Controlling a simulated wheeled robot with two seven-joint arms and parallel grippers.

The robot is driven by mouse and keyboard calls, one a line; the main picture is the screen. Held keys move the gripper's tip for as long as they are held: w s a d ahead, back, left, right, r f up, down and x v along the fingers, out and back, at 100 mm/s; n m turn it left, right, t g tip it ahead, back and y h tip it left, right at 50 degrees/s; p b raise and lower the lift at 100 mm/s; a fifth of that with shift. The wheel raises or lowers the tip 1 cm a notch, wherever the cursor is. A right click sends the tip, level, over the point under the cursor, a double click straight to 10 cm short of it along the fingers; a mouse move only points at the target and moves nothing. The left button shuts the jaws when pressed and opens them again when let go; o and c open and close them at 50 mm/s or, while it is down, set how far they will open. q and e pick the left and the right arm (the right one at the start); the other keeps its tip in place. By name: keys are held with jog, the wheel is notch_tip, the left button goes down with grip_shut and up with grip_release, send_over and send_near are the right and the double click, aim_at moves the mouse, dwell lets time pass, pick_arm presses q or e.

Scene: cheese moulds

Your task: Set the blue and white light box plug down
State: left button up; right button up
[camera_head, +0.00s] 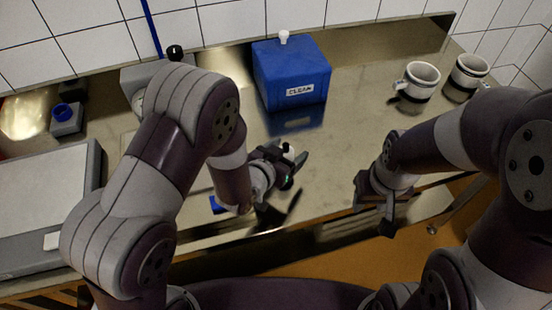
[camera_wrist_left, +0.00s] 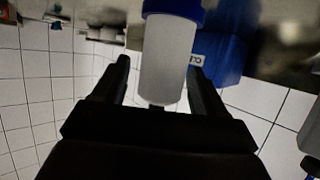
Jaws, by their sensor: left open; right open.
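The blue and white light box plug (camera_wrist_left: 167,60) fills the middle of the left wrist view, a white cylinder with a blue end at the picture's top. It lies between the two fingers of my left gripper (camera_wrist_left: 159,70), which is open; I cannot tell whether either finger touches it. In the head view my left gripper (camera_head: 284,168) is low over the steel counter, in front of the blue box, with a small white piece showing between its fingers. My right gripper (camera_head: 376,206) is open and empty at the counter's front edge.
A blue box (camera_head: 291,76) with a white knob and label stands behind my left gripper. Two mugs (camera_head: 418,84) (camera_head: 466,76) stand at the back right. A flat grey box (camera_head: 35,195) and a small block with a blue cap (camera_head: 65,118) are at left. Counter (camera_head: 340,140) right of my left gripper is clear.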

pick_arm(q)
jog(key=v, duration=1.1)
jog(key=a+g+y, duration=0.1)
jog(key=a, duration=0.1)
jog(key=w+a+f+n+g+y, duration=0.1)
jog(key=a+y, duration=0.1)
jog(key=a+f+n+y, duration=0.1)
jog(key=a, duration=0.1)
jog(key=shift+w+a+g, duration=0.2)
jog(key=shift+g, duration=0.2)
jog(key=a, duration=0.1)
jog(key=s+a+n+g+y, duration=0.1)
jog(key=a+g+y, duration=0.1)
jog(key=a, duration=0.1)
jog(key=shift+s+f+n, duration=0.1)
jog(key=shift+s+n, duration=0.25)
jog(key=shift+n, duration=0.05)
jog(key=s+a+g, duration=0.1)
jog(key=s, duration=0.1)
jog(key=s+a+r+n+g, duration=0.1)
jog(key=s+g, duration=0.1)
jog(key=s+a+r+n+g+y, duration=0.1)
jog(key=s+a, duration=0.1)
jog(key=shift+s+g, duration=0.2)
jog(key=shift+g, duration=0.2)
jog(key=shift+s+r, duration=0.1)
jog(key=shift+s, duration=0.1)
